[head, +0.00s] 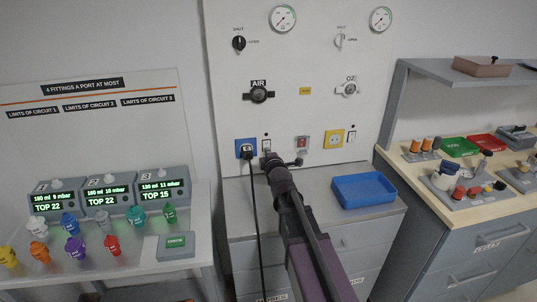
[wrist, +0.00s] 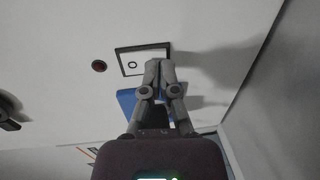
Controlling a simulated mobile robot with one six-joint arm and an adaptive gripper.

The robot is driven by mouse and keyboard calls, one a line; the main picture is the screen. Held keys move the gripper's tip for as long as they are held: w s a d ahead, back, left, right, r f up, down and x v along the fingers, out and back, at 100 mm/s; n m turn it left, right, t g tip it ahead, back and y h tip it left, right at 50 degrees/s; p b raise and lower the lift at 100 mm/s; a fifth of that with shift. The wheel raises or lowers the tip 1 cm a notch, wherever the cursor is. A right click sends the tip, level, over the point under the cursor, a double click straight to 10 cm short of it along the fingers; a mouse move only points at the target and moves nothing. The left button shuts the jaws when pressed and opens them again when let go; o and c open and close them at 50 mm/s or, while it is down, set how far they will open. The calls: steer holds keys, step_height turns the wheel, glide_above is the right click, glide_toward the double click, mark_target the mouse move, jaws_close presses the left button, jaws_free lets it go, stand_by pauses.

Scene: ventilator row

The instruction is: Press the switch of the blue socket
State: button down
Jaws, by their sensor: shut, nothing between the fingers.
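The blue socket (head: 246,148) is on the white wall panel, with a black plug and a cable hanging from it. A small switch (head: 266,144) sits just right of it. In the wrist view the switch (wrist: 133,63) is a white plate with a dark frame and a ring mark. A blue part (wrist: 126,101), likely the socket, shows behind my fingers. My gripper (head: 268,156) is shut and empty, its tips at the lower part of the switch. In the wrist view the fingertips (wrist: 160,64) overlap the plate's edge. Whether they touch it I cannot tell.
A red socket (head: 302,143) and a yellow socket (head: 334,138) with another switch (head: 351,137) lie to the right. A blue tray (head: 364,190) stands on the cabinet below. A small dark red round spot (wrist: 99,66) is beside the switch in the wrist view.

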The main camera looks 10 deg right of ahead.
steer(key=shift+w, duration=0.25)
steer(key=shift+s+f, duration=0.15)
stand_by(0.3)
